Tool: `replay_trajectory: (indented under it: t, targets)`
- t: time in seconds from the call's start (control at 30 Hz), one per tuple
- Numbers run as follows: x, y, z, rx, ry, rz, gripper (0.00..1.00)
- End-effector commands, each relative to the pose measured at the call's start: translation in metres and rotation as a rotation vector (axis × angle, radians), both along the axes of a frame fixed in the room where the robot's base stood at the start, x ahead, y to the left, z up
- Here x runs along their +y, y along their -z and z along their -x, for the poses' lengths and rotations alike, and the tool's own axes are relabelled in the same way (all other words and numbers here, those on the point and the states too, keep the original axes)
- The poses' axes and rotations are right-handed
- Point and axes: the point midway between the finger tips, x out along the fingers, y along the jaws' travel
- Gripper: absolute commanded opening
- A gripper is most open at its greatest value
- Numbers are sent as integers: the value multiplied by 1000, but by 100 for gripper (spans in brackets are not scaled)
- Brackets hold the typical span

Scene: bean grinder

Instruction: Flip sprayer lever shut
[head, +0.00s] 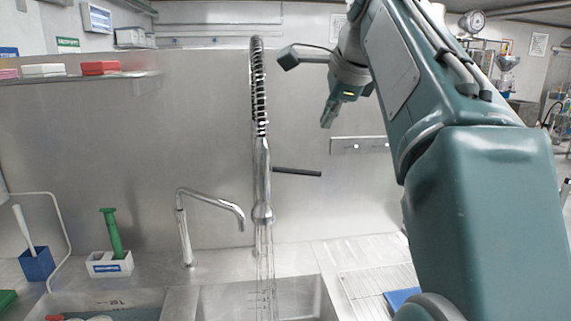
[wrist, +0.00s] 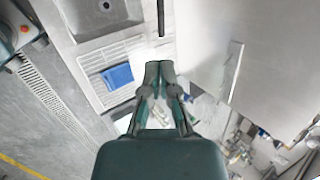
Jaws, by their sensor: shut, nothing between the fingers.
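The sprayer (head: 262,185) is a tall chrome spring tap standing behind the sink in the head view. Its dark lever (head: 297,172) sticks out level to the right from the sprayer body. Water runs from the sprayer head down into the sink (head: 215,299). My gripper (head: 327,122) is above and to the right of the lever, apart from it, with its fingers pointing down. In the wrist view my gripper (wrist: 159,66) shows its two fingertips together, with nothing between them.
A curved chrome tap (head: 184,225) stands left of the sprayer. A white holder (head: 110,264) with a green brush is on the left counter. A blue cloth (wrist: 117,77) lies on the ribbed drainboard (wrist: 96,62). A shelf (head: 80,78) is on the back wall. Space around my gripper looks clear.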

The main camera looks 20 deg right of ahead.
Motion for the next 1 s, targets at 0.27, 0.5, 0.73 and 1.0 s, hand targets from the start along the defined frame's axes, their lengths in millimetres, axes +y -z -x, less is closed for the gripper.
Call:
replay_trajectory:
  t: [0.27,0.5,0.73,1.0]
  targets:
    - [3,-1,0,-1,7,-1,0]
    - [4,11,-8,3,5,0,0]
    - [3,46,-32,3,4,-2,0]
    - [2,87,-61,2,4,-1,0]
